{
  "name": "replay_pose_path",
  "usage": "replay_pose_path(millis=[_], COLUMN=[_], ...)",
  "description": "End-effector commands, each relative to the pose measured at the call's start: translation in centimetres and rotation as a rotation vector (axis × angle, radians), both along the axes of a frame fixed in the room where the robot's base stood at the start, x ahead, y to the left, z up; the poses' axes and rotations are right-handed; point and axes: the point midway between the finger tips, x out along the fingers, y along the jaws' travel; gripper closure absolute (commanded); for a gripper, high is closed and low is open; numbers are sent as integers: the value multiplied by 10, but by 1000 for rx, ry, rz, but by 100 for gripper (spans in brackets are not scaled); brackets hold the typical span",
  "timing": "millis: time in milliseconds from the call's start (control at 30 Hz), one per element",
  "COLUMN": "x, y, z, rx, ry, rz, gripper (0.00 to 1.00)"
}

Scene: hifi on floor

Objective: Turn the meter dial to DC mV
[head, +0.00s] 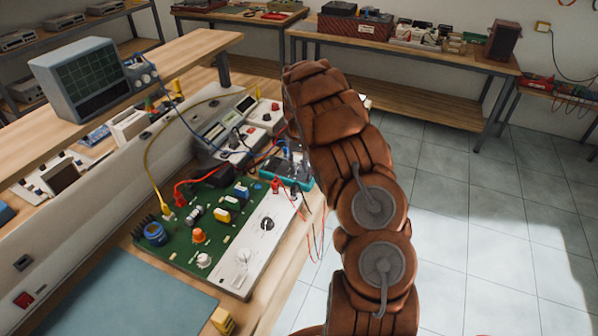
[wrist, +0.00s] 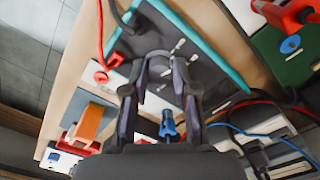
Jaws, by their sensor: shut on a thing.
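The meter (head: 290,168) has a teal rim and a dark face. In the head view it sits on the bench beside the green circuit board, partly behind my arm. In the wrist view its dark face (wrist: 206,72) and teal edge lie under my gripper (wrist: 160,62). The two fingers are shut on the meter dial, which they mostly hide. The dial's pointer and the printed labels cannot be read. My gripper itself is hidden behind my arm in the head view.
A green circuit board (head: 186,236) with knobs lies nearer on the bench. A blue plug (wrist: 168,126) and a red lead (wrist: 101,40) are close to the fingers. An oscilloscope (head: 86,78) stands on the shelf. Floor to the right is clear.

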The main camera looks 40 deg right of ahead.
Motion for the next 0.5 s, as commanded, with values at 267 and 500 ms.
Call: replay_pose_path(millis=[267,500], x=[1,2], y=[1,1], z=[-6,-4], rx=[2,1], ry=[-3,-3], rz=[-258,-487], gripper=[100,100])
